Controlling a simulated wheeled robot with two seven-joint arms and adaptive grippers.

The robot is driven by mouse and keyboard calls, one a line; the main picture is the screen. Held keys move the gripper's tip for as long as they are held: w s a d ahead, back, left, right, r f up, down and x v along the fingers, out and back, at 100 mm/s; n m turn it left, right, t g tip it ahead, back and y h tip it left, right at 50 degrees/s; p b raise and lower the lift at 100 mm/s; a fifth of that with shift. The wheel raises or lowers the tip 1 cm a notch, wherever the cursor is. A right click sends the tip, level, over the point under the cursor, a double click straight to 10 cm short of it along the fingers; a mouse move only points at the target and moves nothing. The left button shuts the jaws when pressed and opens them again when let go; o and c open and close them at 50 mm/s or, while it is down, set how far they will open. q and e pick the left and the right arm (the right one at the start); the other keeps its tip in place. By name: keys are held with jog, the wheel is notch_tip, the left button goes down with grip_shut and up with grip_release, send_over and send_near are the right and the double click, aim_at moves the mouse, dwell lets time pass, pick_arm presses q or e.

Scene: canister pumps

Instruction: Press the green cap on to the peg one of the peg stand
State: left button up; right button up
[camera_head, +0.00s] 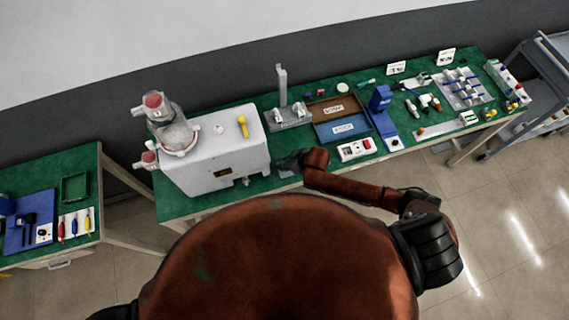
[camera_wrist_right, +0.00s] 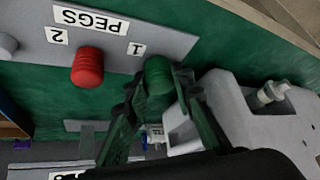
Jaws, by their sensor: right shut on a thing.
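In the right wrist view the peg stand (camera_wrist_right: 175,38) is a grey strip with an upside-down "PEGS" label and number labels 1 and 2. A ribbed green cap (camera_wrist_right: 158,72) is between the fingers of my right gripper (camera_wrist_right: 154,92), beside label 1. The gripper is shut on it. The cap and fingers hide peg one, so I cannot tell whether the cap touches it. A red cap (camera_wrist_right: 87,66) sits at position 2. In the head view my right gripper (camera_head: 290,161) is small, at the front edge of the green bench. My left gripper is not in view.
A white machine (camera_head: 215,150) stands on the bench (camera_head: 415,155) left of the right gripper. Brown (camera_head: 334,108) and blue (camera_head: 341,127) trays lie to the right. A grey round knob (camera_wrist_right: 8,45) is at the stand's left. Another table (camera_head: 75,160) stands at far left.

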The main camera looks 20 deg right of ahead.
jog(key=o, duration=0.9)
jog(key=v, duration=1.2)
jog(key=shift+a, duration=0.1)
